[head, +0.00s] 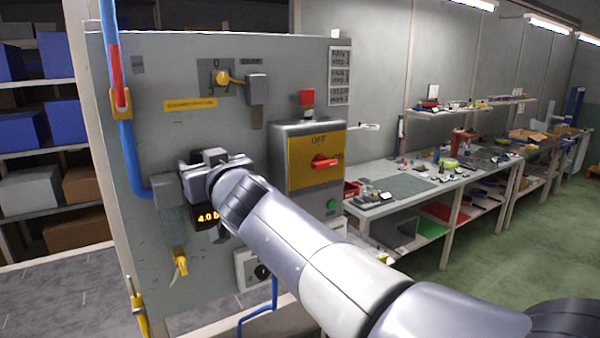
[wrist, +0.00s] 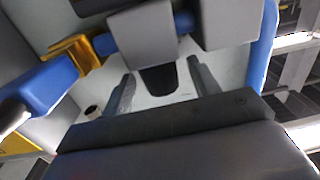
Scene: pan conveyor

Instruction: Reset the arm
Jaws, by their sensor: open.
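My arm reaches from the lower right of the head view to the left part of a grey control panel (head: 230,120). My gripper (head: 192,178) is at the panel's left side, beside a vertical blue pipe (head: 130,150). It is open. My gripper partly hides a lit display (head: 207,217) reading about 4.0.
The panel carries a yellow-backed switch box (head: 314,150) with a red handle, a yellow-knobbed lever (head: 222,78) and a yellow valve handle (head: 180,263). A workbench (head: 440,185) with small items stands right. Shelves with boxes (head: 22,130) stand left. Green floor (head: 500,270) is clear.

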